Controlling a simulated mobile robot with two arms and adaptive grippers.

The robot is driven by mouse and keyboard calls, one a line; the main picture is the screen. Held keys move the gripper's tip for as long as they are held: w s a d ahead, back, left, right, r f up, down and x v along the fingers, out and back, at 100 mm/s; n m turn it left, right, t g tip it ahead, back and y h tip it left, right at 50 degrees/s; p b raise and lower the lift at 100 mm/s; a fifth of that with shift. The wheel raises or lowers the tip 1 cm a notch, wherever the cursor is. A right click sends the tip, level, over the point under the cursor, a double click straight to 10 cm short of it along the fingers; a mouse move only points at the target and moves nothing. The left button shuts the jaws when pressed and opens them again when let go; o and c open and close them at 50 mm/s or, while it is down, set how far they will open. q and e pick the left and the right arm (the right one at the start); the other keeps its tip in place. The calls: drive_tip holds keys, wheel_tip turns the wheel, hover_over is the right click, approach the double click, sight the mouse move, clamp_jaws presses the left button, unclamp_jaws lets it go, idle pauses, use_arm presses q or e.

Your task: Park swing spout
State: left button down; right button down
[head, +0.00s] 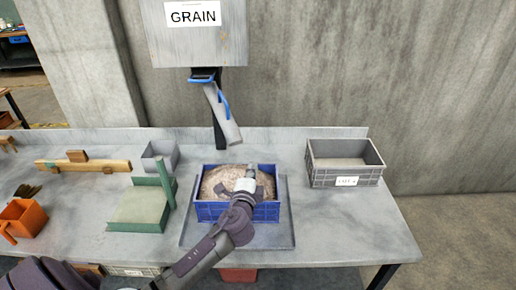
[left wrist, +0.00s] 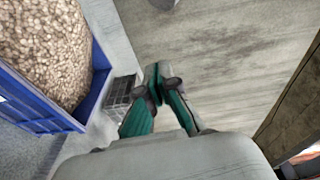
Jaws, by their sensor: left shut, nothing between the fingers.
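The grey swing spout (head: 222,115) hangs below the grey hopper marked GRAIN (head: 193,45). It tilts down to the right, with a blue handle (head: 223,101) on its side, and its lower end is above the back of the blue crate (head: 207,211). The crate is filled with pale grain (head: 215,180); crate and grain also show at the left of the left wrist view (left wrist: 45,45). My left gripper (head: 250,170) is over the crate, below and apart from the spout. Its fingers (left wrist: 158,82) are shut and empty. My right gripper is not in view.
The crate stands on a grey tray (head: 187,238). A grey crate (head: 345,163) with a label is at the right. A green scale-like stand (head: 140,208), a small grey bin (head: 160,155) and an orange bin (head: 22,218) are at the left. The counter's front right is clear.

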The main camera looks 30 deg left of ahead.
use_arm(q)
drive_tip(key=shift+w+r+m+t, duration=0.3)
drive_tip(key=shift+r, duration=0.45)
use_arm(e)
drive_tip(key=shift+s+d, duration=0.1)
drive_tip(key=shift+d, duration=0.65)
